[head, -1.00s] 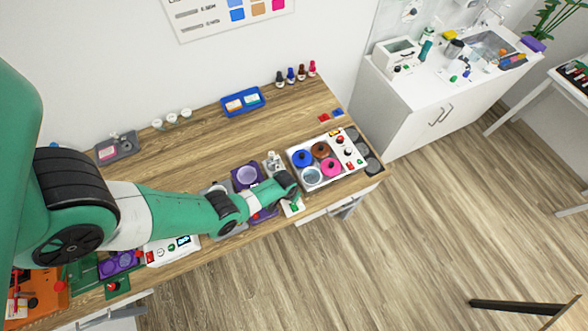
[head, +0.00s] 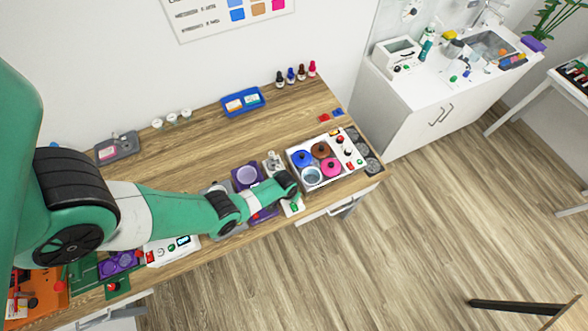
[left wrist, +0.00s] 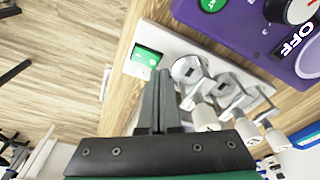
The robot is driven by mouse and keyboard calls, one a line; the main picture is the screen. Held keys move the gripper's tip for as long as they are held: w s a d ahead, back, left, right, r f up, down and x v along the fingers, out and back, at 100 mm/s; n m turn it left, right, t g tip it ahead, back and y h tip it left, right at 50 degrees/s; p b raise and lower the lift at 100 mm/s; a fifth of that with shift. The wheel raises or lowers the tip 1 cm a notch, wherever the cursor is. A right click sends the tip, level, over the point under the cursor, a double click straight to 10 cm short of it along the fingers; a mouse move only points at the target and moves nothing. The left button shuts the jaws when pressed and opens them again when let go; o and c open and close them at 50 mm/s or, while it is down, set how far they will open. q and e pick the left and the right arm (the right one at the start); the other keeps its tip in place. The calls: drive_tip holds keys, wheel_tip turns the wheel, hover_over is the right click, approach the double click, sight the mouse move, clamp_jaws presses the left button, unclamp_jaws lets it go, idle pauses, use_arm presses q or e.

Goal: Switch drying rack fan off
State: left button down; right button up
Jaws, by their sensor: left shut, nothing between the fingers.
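The drying rack is a white base (left wrist: 178,42) with metal holders (left wrist: 188,68) and pale pieces on them; in the head view its holders (head: 273,163) stand behind my left arm. The fan switch is a green rocker (left wrist: 146,57) at the end of the base; it also shows in the head view (head: 295,207). My left gripper (left wrist: 164,74) is shut and empty, its tips right beside the switch in the left wrist view. I cannot tell whether they touch it. In the head view, my arm hides part of the rack. My right gripper is not in view.
A purple device (left wrist: 245,25) with an OFF label and dial sits close beside the rack. A white box with coloured round pots (head: 349,172) stands to the right. A blue tray (head: 257,107) is farther back. The bench's back middle is clear.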

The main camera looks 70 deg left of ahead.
use_arm(q)
drive_tip(key=shift+f+b, duration=0.9)
idle(0.4)
idle(0.4)
